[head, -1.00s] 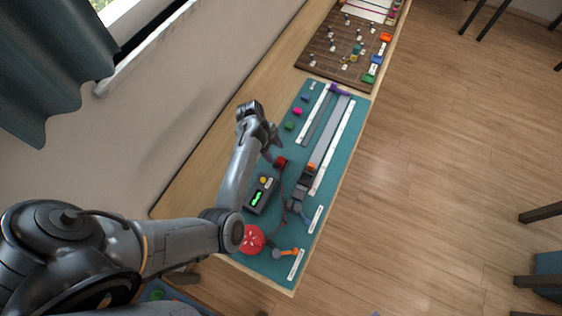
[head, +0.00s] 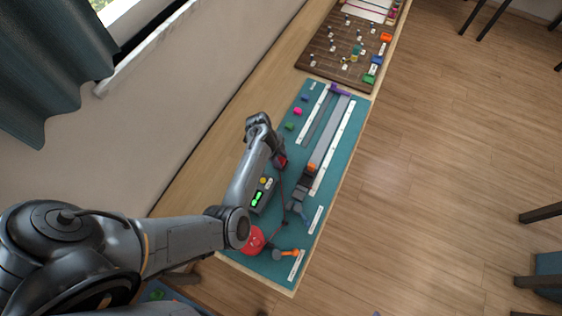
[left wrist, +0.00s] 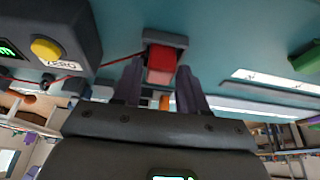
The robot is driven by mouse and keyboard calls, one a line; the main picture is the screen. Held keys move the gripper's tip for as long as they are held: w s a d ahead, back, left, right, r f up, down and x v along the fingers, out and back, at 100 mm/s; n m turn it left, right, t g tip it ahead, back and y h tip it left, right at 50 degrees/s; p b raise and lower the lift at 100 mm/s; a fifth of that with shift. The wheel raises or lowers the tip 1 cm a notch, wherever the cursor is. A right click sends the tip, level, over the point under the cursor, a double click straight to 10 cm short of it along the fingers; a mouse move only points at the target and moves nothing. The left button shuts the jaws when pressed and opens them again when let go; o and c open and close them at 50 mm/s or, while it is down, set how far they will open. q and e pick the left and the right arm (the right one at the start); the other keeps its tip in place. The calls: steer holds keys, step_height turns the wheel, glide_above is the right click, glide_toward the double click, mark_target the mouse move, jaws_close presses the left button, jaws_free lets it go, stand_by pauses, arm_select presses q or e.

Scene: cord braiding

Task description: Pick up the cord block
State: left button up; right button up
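The cord block is a small red block (head: 282,161) on the teal mat (head: 330,150), with a thin red cord running from it toward a red round piece (head: 252,240). In the left wrist view the red block (left wrist: 161,60) sits in a grey holder (left wrist: 166,39), between the fingertips. My left gripper (head: 280,158) is down at the block and partly covers it in the head view. Its dark fingers (left wrist: 160,75) stand apart, one on each side of the block, with a narrow gap showing. My right gripper is not in view.
A dark box with a green display and yellow button (head: 261,193) stands close to the gripper, also in the left wrist view (left wrist: 48,48). A grey rail (head: 330,130) with an orange block (head: 311,168) lies to the right. Small coloured blocks (head: 297,111) lie farther back.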

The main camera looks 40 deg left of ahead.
arm_select(q)
steer(key=c, duration=0.7)
steer(key=shift+o, duration=0.2)
steer(key=shift+r, duration=0.15)
